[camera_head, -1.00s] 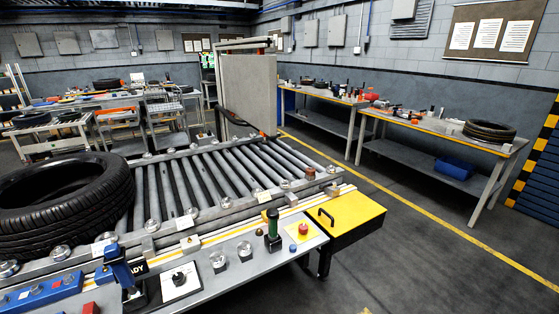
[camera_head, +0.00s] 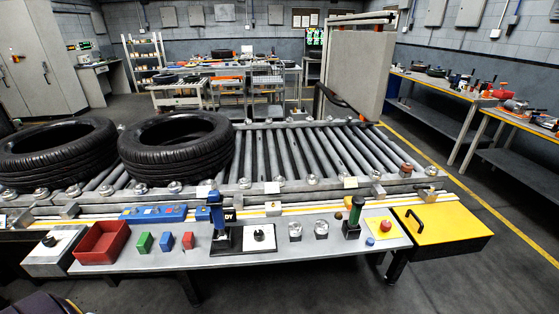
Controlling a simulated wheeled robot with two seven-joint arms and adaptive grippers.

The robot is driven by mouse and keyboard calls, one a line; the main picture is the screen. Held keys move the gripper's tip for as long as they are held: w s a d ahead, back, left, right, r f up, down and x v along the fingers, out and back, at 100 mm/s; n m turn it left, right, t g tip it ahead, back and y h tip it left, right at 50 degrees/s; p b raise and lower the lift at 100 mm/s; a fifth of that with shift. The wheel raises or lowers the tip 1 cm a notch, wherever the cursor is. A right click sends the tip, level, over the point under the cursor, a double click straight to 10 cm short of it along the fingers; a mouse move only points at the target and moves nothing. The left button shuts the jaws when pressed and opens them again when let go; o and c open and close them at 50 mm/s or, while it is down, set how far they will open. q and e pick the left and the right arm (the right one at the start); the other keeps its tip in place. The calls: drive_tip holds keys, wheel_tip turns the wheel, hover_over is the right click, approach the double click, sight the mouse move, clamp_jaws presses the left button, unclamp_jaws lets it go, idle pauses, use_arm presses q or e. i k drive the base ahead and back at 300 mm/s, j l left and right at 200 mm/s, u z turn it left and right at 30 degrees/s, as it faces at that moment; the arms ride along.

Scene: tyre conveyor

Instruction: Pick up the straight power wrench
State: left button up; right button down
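I cannot tell for sure which tool is the straight power wrench. A blue upright tool (camera_head: 216,212) stands on a dark base on the front bench (camera_head: 290,253). A green and black upright tool (camera_head: 354,214) stands farther right on the same bench. More small tools, including an orange-red one (camera_head: 501,92), lie on the right-hand worktables, too small to identify. Neither of my grippers shows in the view.
Two tyres (camera_head: 176,147) (camera_head: 55,152) lie on the roller conveyor (camera_head: 300,155) behind the bench. A red bin (camera_head: 102,243) and several coloured blocks sit at the bench's left. A yellow-topped drawer box (camera_head: 440,222) juts out at its right. The floor at right is clear.

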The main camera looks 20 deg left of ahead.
sight(215, 201)
drive_tip(key=u, duration=1.4)
